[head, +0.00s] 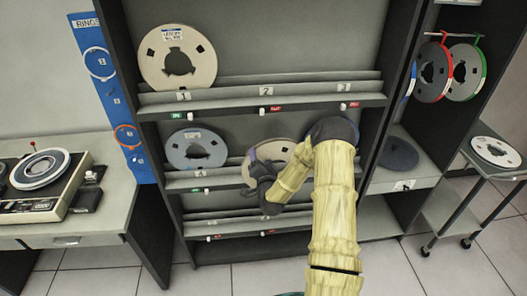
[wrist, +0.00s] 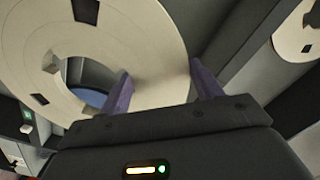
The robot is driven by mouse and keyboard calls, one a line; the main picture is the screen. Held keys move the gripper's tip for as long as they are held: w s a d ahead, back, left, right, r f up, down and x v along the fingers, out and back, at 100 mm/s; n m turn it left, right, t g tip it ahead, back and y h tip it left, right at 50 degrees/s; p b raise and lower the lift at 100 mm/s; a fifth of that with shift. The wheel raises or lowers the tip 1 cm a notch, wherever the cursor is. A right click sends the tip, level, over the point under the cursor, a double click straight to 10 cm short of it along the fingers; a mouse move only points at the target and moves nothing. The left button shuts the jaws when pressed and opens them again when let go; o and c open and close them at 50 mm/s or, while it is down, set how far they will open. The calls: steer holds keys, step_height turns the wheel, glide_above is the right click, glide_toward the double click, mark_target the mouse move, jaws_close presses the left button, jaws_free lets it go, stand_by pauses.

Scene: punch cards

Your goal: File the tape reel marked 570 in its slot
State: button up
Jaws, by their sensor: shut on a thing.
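My gripper (wrist: 164,92) is shut on a cream tape reel (wrist: 150,35), with its purple fingers at the reel's rim. In the head view the held reel (head: 276,149) stands at the middle shelf row, right of a grey-blue reel, partly hidden by my gripper (head: 252,165) and arm. I cannot tell whether it touches the shelf. No number 570 is readable on it. The dark shelf rack (head: 125,65) has three sloped rows; the top row carries tags 1 (head: 183,96), 2 (head: 266,91) and 3 (head: 344,87).
A cream reel (head: 152,69) stands above tag 1. The grey-blue reel (head: 180,156) stands middle left. A tape machine (head: 40,205) is at left, hanging reels (head: 463,75) and a trolley with a reel (head: 494,150) at right. The top row's middle and right look empty.

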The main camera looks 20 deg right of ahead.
steer(key=s+a+f+n+y, duration=0.2)
steer(key=s+a+f+y, duration=0.1)
steer(key=s+a+f, duration=0.6)
steer(key=s+a, duration=0.3)
steer(key=s, duration=0.1)
steer(key=shift+s+a+f+t, duration=0.2)
steer(key=shift+s+a+t, duration=0.1)
steer(key=shift+d+f, duration=0.1)
